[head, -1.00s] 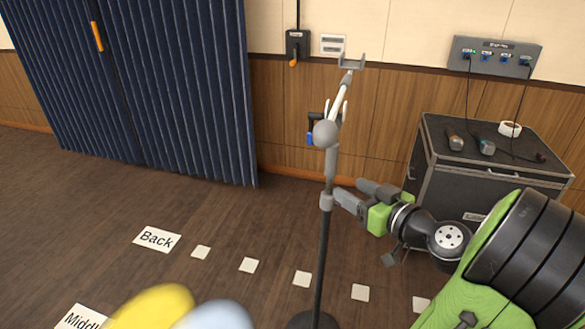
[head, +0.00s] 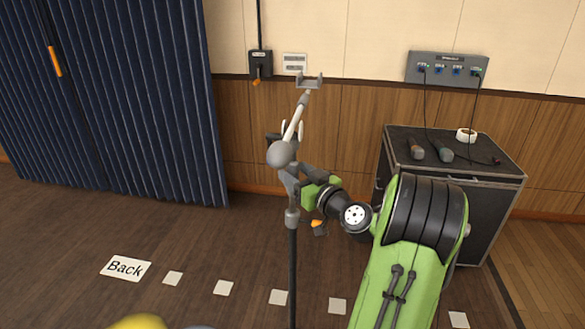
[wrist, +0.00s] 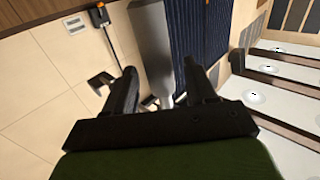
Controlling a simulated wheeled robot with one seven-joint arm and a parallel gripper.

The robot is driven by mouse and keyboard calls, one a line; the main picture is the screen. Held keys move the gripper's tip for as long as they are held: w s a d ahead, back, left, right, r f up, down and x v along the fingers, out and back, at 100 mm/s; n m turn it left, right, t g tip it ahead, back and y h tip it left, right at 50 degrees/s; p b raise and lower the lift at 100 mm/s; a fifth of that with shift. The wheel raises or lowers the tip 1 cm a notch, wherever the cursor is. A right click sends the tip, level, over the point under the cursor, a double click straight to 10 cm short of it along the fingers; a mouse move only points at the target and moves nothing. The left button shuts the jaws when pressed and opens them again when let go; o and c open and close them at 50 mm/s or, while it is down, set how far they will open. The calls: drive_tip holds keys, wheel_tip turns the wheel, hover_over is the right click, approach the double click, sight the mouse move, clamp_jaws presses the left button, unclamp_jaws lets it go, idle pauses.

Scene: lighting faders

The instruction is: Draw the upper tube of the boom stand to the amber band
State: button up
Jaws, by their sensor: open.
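The boom stand has a black lower tube (head: 292,265), a grey collar (head: 292,217) and a short grey upper tube (head: 292,194) below a round grey joint (head: 281,154). A pale boom slants up from the joint to a forked grey end (head: 309,82). My gripper (head: 291,174) is open at the upper tube, above the collar and just under the joint. In the wrist view a grey tube (wrist: 150,45) runs between the two dark fingers (wrist: 162,83); I cannot tell whether they touch it. I cannot make out the amber band.
A black case (head: 450,180) with microphones and a tape roll (head: 466,135) stands at the right. Blue curtains (head: 120,100) hang at the left. A socket panel (head: 447,69) is on the wall. Floor markers, one reading Back (head: 126,268), lie in front.

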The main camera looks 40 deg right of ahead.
drive_tip(key=shift+w+d, duration=0.15)
drive_tip(key=shift+w, duration=0.9)
clamp_jaws()
